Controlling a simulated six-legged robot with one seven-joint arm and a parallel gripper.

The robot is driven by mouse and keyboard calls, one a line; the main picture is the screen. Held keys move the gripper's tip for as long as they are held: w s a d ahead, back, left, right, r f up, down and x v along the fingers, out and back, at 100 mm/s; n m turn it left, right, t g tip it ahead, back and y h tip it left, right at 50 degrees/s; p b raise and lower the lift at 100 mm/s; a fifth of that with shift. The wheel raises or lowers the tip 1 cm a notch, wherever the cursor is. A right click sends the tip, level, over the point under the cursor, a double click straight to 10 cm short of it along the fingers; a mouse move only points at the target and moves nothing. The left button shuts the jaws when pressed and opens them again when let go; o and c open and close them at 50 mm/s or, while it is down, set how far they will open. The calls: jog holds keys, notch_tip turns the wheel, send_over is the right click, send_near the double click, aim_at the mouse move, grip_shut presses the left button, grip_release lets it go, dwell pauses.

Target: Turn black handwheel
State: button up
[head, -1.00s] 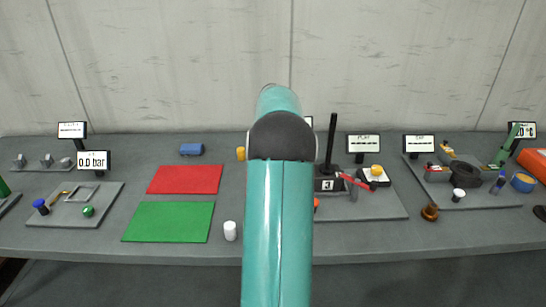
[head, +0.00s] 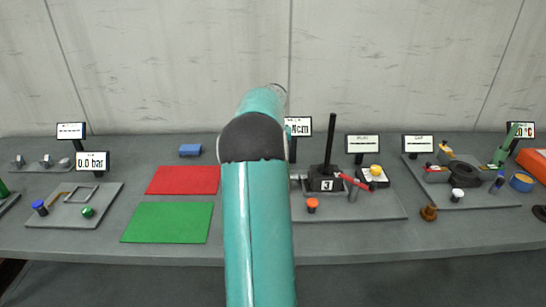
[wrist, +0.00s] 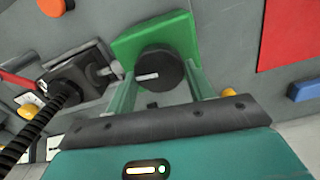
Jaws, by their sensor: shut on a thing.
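The black handwheel (wrist: 157,64) shows in the wrist view, round with a short white mark on its face. It stands in front of a green block (wrist: 182,32). My gripper (wrist: 158,84) has its two teal fingers on either side of the handwheel and is shut on it. In the head view my teal arm hides both the handwheel and the gripper.
A dark block with a tall black post (head: 331,140) stands just right of my arm, with a red lever (head: 353,181) beside it. An orange-topped knob (head: 312,205) stands in front. Red (head: 185,180) and green (head: 168,222) mats lie left.

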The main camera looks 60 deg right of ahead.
jog(key=shift+m, duration=2.2)
jog(key=o, duration=1)
notch_tip(320, 180, up, 14)
jog(key=shift+f, duration=0.1)
